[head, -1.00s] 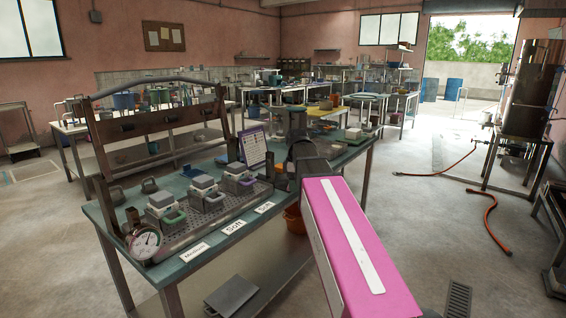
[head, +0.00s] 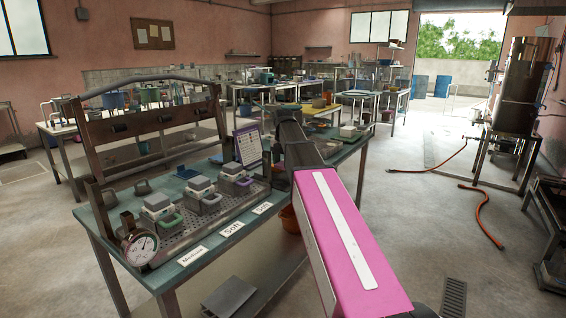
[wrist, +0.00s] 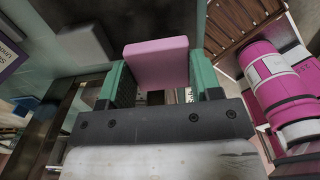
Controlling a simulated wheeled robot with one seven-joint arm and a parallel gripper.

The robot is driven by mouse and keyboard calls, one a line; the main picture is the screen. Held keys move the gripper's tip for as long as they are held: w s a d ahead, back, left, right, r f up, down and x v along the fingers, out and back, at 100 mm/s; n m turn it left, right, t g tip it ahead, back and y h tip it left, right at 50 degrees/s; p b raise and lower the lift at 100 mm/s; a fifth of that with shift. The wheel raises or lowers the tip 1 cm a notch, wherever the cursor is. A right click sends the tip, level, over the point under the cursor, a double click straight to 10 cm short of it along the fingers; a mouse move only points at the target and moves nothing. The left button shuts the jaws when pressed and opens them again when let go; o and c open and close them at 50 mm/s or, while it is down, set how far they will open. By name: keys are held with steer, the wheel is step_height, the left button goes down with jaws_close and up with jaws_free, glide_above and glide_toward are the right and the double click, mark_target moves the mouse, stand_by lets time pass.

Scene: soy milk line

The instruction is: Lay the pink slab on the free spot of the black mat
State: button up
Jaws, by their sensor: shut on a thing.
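The pink slab (wrist: 156,62) shows in the wrist view as a flat pale-pink block between the green fingers of my gripper (wrist: 159,76). The fingers are shut on its two sides and hold it ahead of the palm. In the head view my pink arm and its dark wrist reach over the right part of the green-topped bench (head: 183,276). The fingers and the slab are hidden there.
An orange hose (head: 480,215) lies on the open floor at right.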

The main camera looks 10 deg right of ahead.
mark_target(284, 184)
steer(key=shift+f, duration=3.2)
steer(key=shift+f, duration=0.55)
steer(key=o, duration=1)
steer(key=shift+r, duration=0.1)
